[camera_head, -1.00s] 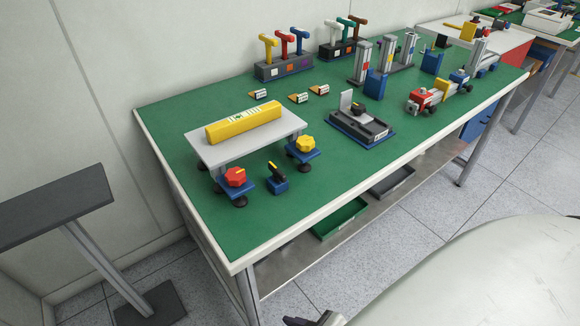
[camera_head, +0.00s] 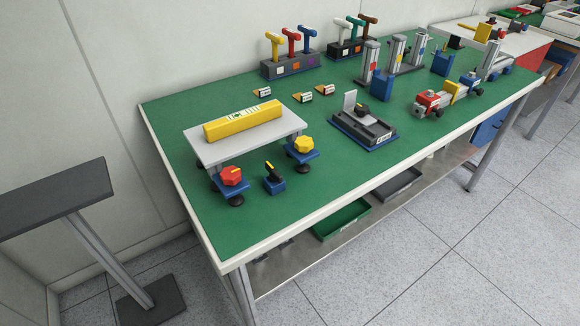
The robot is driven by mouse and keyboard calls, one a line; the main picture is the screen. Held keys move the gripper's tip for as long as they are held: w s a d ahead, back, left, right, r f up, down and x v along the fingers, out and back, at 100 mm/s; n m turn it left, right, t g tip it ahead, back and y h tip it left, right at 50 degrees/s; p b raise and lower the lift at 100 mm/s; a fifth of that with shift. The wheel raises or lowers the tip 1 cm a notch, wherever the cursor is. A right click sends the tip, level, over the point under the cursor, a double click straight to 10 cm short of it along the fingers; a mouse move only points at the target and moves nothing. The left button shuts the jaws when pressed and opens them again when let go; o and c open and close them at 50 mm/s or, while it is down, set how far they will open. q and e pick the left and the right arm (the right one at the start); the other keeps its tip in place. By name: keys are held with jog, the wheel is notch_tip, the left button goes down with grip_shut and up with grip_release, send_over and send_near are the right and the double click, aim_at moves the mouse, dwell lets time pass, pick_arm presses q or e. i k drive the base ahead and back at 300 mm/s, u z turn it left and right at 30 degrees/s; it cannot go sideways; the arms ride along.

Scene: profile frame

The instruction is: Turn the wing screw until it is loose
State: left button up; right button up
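No part clearly reads as the wing screw at this size. A small black and yellow lever-like part stands on a blue block (camera_head: 275,187) near the table's front left. A red knob (camera_head: 231,176) and a yellow knob (camera_head: 303,145) sit on blue pieces by the small grey platform (camera_head: 210,152). A dark fixture (camera_head: 363,130) with an upright grey plate and a small black part on it stands mid-table. Whether any of these is the wing screw, I cannot tell. Neither of my grippers is in view.
The green-topped workbench (camera_head: 215,232) bears a yellow level (camera_head: 243,122) on the platform, tool-like handles in holders (camera_head: 290,67) at the back and a red, yellow and blue assembly (camera_head: 433,103) at right. A dark stand (camera_head: 55,200) is at left. The tiled floor in front is clear.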

aim_at(274, 176)
jog(key=z, duration=2.25)
jog(key=i, duration=0.5)
jog(key=u, duration=3.15)
jog(key=i, duration=0.2)
jog(key=u, duration=0.05)
